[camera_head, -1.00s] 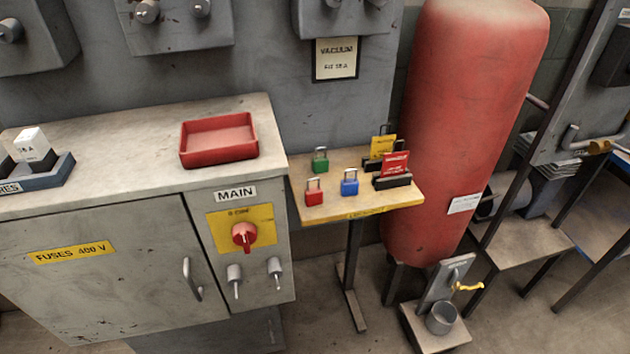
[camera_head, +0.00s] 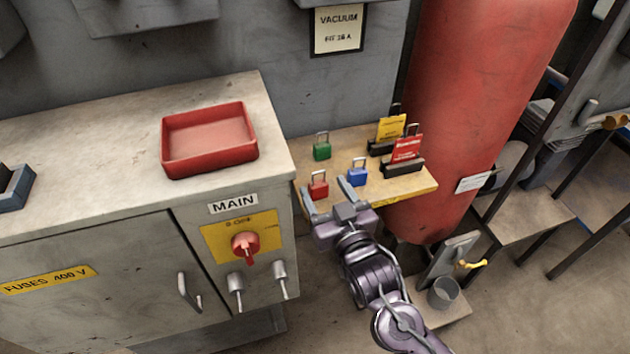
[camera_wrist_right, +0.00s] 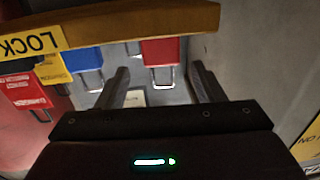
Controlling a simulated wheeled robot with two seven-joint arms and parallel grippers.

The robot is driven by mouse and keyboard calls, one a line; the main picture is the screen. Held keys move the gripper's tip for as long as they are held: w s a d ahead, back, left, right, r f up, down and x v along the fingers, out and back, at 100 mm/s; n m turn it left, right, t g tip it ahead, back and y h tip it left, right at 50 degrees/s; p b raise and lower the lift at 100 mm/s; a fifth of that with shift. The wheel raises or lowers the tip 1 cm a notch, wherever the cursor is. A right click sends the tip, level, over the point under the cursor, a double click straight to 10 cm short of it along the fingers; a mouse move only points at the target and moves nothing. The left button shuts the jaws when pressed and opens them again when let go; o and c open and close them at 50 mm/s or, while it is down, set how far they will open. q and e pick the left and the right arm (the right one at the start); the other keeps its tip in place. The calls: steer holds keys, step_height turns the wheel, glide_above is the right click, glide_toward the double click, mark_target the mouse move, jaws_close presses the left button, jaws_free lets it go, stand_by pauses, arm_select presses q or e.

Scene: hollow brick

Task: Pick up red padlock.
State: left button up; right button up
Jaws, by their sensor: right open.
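The red padlock (camera_head: 318,189) stands upright on the small wooden shelf (camera_head: 406,188), near its front left corner. My right gripper (camera_head: 323,185) is open and empty at the shelf's front edge, its fingers pointing toward the red padlock, one to each side of it in the picture. In the right wrist view, the red padlock (camera_wrist_right: 160,52) shows beyond and between the open fingers (camera_wrist_right: 160,70), partly hidden by the shelf edge. I cannot tell whether the fingers touch it. My left gripper is not in view.
A blue padlock (camera_head: 358,173) stands close to the right finger, and a green padlock (camera_head: 322,149) stands behind. Yellow (camera_head: 391,128) and red (camera_head: 407,148) tags in black holders are at the shelf's right. A grey cabinet (camera_head: 100,262) with a red tray (camera_head: 210,165) stands left.

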mark_target(320, 188)
steer(key=shift+w+a+r, duration=0.1)
steer(key=shift+w+a, duration=0.25)
steer(key=shift+w, duration=0.25)
steer(key=x, duration=0.2)
steer(key=p+x, duration=0.1)
steer(key=shift+w+a+f, duration=0.2)
steer(key=shift+w+f, duration=0.15)
steer(key=shift+f, duration=0.05)
steer(key=shift+w, duration=0.1)
steer(key=shift+c, duration=0.8)
steer(key=c, duration=0.7)
steer(key=shift+c, duration=1.2)
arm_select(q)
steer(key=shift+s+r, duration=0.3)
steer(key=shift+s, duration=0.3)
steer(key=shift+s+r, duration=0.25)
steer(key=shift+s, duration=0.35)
